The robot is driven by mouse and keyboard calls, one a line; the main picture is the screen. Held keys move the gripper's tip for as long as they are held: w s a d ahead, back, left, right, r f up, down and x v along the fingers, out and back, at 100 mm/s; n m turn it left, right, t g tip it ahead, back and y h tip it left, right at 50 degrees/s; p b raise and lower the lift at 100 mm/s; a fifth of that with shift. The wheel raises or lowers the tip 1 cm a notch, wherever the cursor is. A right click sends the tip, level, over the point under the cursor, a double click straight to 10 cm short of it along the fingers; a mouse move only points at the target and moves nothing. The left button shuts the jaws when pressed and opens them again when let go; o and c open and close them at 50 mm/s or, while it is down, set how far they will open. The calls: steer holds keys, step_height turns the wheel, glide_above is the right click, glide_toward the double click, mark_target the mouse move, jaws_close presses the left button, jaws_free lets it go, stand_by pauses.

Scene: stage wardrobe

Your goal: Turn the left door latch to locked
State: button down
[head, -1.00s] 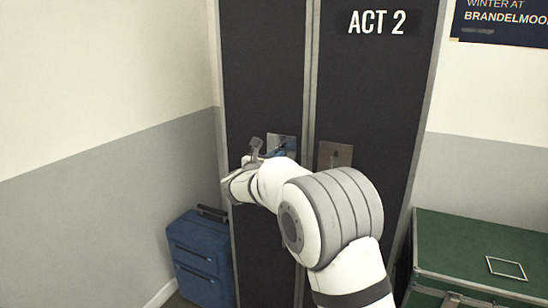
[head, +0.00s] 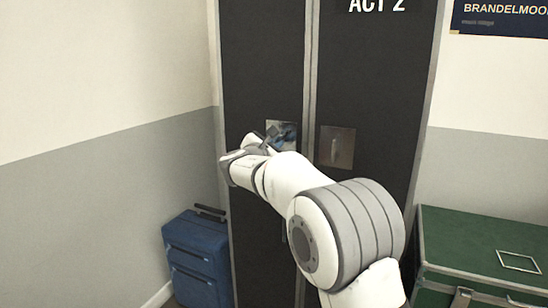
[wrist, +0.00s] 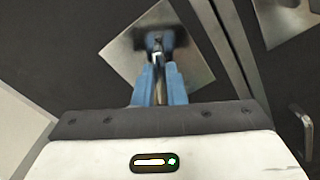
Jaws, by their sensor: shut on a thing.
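The tall black wardrobe has two doors. In the wrist view the left latch plate (wrist: 198,66) looks tilted like a diamond. My gripper's blue fingers (wrist: 158,84) are shut on the latch handle (wrist: 157,48), close in front of the plate. The handle's lower part is hidden between the fingers, so its exact angle is hard to tell.
The right door has its own latch plate (head: 343,136) with a handle hanging down. A blue suitcase (head: 196,250) stands at the lower left by the wall. A green trunk (head: 470,245) stands at the right.

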steer(key=m+b, duration=0.7)
steer(key=b, duration=0.1)
steer(key=m+b, duration=0.4)
steer(key=shift+s+d+f+m, duration=0.1)
steer(key=shift+d+f+m, duration=0.05)
steer(key=shift+f+m, duration=0.2)
steer(key=shift+b, duration=0.35)
steer(key=c, duration=1.5)
jaws_free()
steer(key=v, duration=0.7)
steer(key=shift+s, duration=0.35)
steer(key=shift+r, duration=0.1)
